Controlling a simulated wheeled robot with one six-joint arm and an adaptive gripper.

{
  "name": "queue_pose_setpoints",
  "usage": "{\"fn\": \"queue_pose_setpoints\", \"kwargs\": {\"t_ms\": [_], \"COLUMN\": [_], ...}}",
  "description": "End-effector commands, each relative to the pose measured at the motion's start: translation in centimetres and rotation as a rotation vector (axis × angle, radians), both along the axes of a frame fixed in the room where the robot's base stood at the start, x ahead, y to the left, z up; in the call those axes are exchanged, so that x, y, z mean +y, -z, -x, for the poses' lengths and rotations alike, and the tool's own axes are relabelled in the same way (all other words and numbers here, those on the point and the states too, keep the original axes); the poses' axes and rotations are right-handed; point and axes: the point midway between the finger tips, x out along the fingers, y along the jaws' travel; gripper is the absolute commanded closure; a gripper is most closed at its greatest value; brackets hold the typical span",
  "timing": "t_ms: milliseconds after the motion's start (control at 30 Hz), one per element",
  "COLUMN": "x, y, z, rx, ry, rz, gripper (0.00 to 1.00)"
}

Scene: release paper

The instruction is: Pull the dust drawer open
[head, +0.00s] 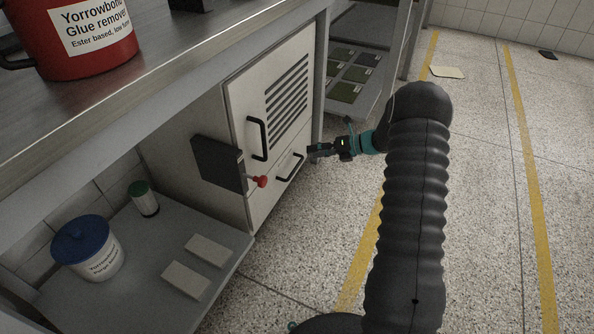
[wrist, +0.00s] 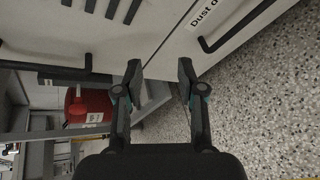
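The dust drawer (head: 272,196) is the pale lower front of the cabinet under the bench, and it looks flush with the cabinet. Its black bar handle (head: 291,167) runs aslant across the front. In the wrist view the drawer front (wrist: 185,45) carries a partly cut-off "Dust" label, and the handle (wrist: 238,27) lies to the right of my fingers. My gripper (head: 312,150) is just right of the handle in the head view. In the wrist view my gripper (wrist: 160,68) is open with nothing between its fingers, apart from the handle.
Above the drawer is a vented door (head: 275,105) with its own black handle (head: 257,139). A dark box (head: 219,164) with a red knob (head: 261,181) sticks out at the left. A low shelf (head: 135,270) holds tubs and blocks. The speckled floor (head: 300,235) beside the cabinet is clear.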

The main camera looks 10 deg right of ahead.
Motion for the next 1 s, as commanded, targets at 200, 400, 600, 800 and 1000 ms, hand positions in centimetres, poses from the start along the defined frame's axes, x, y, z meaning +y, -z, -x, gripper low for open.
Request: {"fn": "queue_pose_setpoints", "kwargs": {"t_ms": [200,400,600,800,1000], "x": [-3.7,-5.6,-5.6,-3.3,-0.3], "y": [9.1,13.4,14.6,15.2,16.0], "z": [-2.4,-3.1,-3.6,-5.2,-7.3], "rx": [0.219,0.327,0.354,0.354,0.353], "ry": [0.228,0.34,0.368,0.365,0.365], "rz": [-0.251,-0.391,-0.428,-0.426,-0.426], "gripper": [0.61,0.61,0.61,0.61,0.61]}}
